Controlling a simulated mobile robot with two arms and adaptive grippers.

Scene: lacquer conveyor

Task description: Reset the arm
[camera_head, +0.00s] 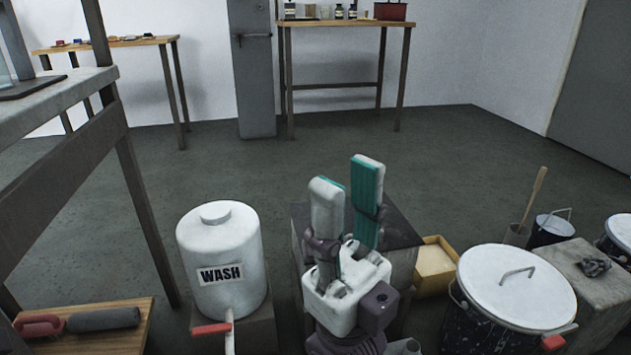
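My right gripper (347,190) stands at the lower middle of the head view. Its two pads with teal inner faces point up and away from me. The pads are apart with nothing between them, so it is open and empty. A dark-topped block (398,232) is partly hidden behind it. My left gripper is not in view.
A white WASH jug (218,262) with a red-handled tap stands left of the gripper. A lidded pot (515,288), a yellow box (435,262) and a dark bucket (552,229) are to the right. A workbench (60,100) stands at left.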

